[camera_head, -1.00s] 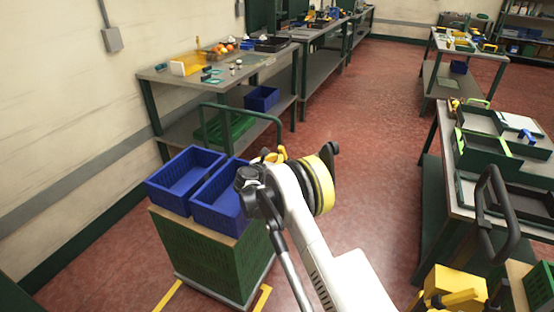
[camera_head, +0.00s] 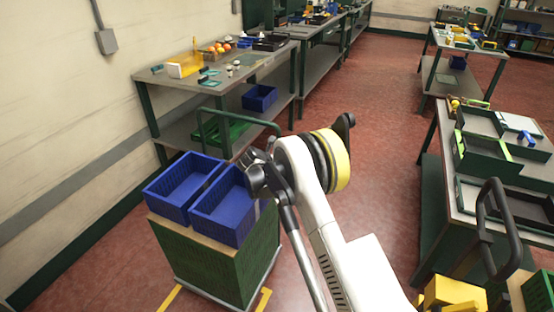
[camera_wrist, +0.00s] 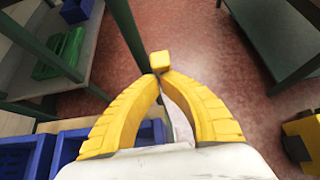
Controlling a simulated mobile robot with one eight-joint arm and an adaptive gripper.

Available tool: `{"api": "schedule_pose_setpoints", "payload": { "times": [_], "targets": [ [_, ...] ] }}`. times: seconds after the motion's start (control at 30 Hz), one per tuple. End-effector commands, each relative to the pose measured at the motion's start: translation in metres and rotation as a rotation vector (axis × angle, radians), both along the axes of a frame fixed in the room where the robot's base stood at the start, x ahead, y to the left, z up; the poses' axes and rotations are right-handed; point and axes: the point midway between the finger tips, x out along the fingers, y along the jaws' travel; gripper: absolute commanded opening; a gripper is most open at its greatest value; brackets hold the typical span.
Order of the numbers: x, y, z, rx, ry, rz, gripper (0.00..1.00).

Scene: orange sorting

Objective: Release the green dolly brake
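The green dolly (camera_head: 214,264) stands at the lower left in the head view, with its dark green push handle (camera_head: 240,117) behind. A small yellow block (camera_wrist: 160,60), possibly the brake lever's knob, shows right at the tips. I cannot tell whether the tips touch or pinch it. In the head view my gripper is hidden behind my arm.
Two blue crates (camera_head: 150,190) (camera_head: 197,218) sit on the dolly. A grey workbench (camera_head: 136,78) stands behind at the wall. Another bench (camera_head: 452,190) and a dark cart handle (camera_head: 503,228) are at the right. The red floor between them is clear.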

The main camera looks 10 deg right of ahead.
Motion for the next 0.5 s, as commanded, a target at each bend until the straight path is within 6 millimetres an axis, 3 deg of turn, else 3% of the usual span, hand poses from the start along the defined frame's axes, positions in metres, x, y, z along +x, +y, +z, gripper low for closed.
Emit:
{"api": "schedule_pose_setpoints", "payload": {
  "times": [0.33, 0.5],
  "targets": [
    [0.011, -0.011, 0.013, 0.12, 0.164, -0.003, 0.0],
    [0.016, -0.014, 0.015, 0.115, 0.159, -0.001, 0.0]
  ]
}}
